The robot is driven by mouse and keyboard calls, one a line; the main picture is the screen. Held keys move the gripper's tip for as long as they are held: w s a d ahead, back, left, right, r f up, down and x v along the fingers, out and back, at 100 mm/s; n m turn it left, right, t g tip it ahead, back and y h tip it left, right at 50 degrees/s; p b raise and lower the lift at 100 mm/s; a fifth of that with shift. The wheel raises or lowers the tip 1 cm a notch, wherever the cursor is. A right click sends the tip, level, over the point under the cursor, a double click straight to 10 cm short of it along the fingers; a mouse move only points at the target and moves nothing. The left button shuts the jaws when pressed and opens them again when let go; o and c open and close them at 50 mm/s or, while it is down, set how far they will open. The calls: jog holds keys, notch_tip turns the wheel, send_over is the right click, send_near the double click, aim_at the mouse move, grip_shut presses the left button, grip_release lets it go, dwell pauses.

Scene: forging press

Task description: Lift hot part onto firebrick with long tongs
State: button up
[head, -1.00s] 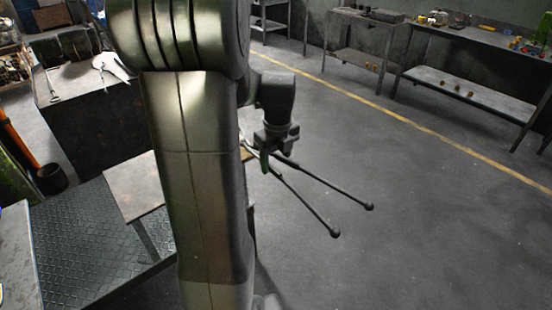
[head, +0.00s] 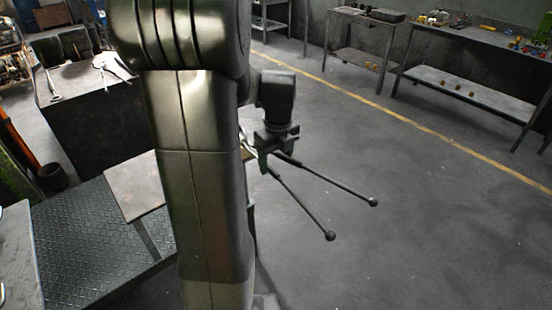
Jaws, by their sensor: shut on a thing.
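My gripper (head: 278,152) is in the middle of the head view, pointing down and shut on the long dark tongs (head: 303,207). The two tong handles reach from the gripper toward the lower right. They spread apart and end in round knobs above the floor. The tongs' jaw end is hidden behind my arm, so I cannot tell whether it holds anything. The hot part and the firebrick cannot be made out in this view.
A small metal-topped table (head: 130,185) stands left of my arm beside a chequered steel plate (head: 85,245). A dark block-like bench (head: 95,125) with hand tools is behind it. Workbenches (head: 470,45) line the back wall. The floor on the right is clear.

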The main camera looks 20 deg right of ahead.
notch_tip(320, 180, up, 4)
jog(key=p, duration=0.3)
jog(key=shift+r, duration=0.2)
dwell(0.7)
jog(key=shift+o, duration=0.5)
grip_shut()
jog(key=s+d+r+p, duration=0.1)
jog(key=s+d, duration=0.1)
jog(key=s, duration=0.6)
jog(key=s+d+r+p, duration=0.1)
jog(key=s+d, duration=0.2)
jog(key=s, duration=0.5)
jog(key=shift+s, duration=0.15)
